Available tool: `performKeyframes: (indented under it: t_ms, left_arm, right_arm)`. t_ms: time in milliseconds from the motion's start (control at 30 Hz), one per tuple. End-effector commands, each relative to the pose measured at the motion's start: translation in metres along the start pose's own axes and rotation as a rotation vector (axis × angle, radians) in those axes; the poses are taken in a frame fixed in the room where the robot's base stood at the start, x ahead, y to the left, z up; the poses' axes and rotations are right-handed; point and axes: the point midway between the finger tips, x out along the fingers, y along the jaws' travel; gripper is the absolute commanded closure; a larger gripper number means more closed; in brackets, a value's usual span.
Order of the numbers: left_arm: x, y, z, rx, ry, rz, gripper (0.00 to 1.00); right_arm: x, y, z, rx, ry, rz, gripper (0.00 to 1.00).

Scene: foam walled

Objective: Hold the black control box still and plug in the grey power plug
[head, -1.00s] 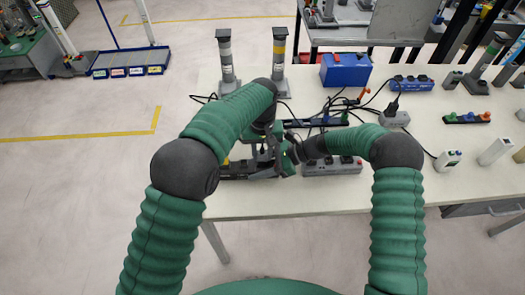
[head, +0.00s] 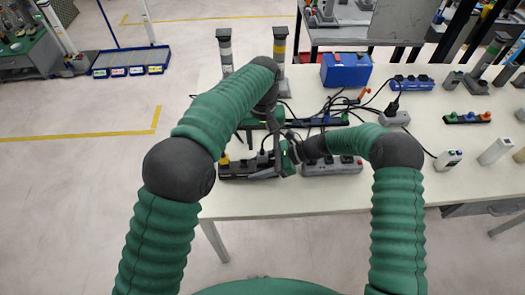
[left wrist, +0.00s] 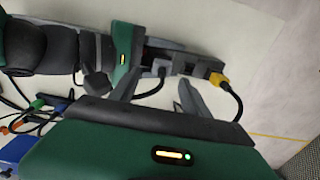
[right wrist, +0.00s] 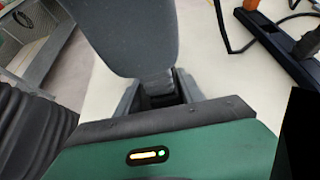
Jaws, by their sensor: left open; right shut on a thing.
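The black control box (head: 236,172) lies near the table's front edge. It also shows in the left wrist view (left wrist: 200,68), with a yellow plug (left wrist: 218,79) at one end. The grey power plug (left wrist: 160,68) is at the box's top, its cable curving away; I cannot tell if it is fully seated. My left gripper (head: 258,146) is open above the box, its fingers (left wrist: 158,90) apart with the plug's cable showing between them. My right gripper (head: 272,163) is low at the box's right end, shut on it; its fingers (right wrist: 156,88) show dark material between them.
A grey power strip (head: 332,167) lies right of the box. Behind are loose black cables, a blue toolbox (head: 345,70), a blue strip (head: 410,84) and two post lamps (head: 279,50).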

Motion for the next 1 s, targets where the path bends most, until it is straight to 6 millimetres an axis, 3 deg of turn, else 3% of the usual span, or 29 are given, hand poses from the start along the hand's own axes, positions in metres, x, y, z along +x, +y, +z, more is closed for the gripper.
performKeyframes:
  t_ms: [100,300,733,767,933,1000]
  left_arm:
    - [-0.029,0.0,-0.001,-0.001,0.002,0.0,0.45]
    - [-0.055,-0.001,-0.001,-0.001,-0.001,-0.003,0.45]
    - [-0.057,-0.001,-0.001,-0.001,-0.002,-0.004,0.45]
    - [-0.057,-0.001,-0.001,-0.001,-0.002,-0.004,0.45]
    - [-0.057,-0.001,-0.001,-0.001,-0.002,-0.004,0.45]
    - [-0.057,-0.001,-0.001,-0.001,-0.002,-0.004,0.45]
  right_arm:
    - [0.0,0.0,0.0,0.0,-0.001,0.0,0.77]
    - [0.0,-0.001,0.0,0.0,-0.001,-0.001,0.77]
    - [-0.001,-0.001,0.0,0.0,-0.001,-0.001,0.77]
    - [-0.001,-0.001,0.0,0.0,-0.001,-0.001,0.53]
    - [-0.001,-0.001,0.0,0.0,-0.001,-0.001,0.31]
    - [-0.001,-0.001,0.0,0.0,0.0,-0.001,0.29]
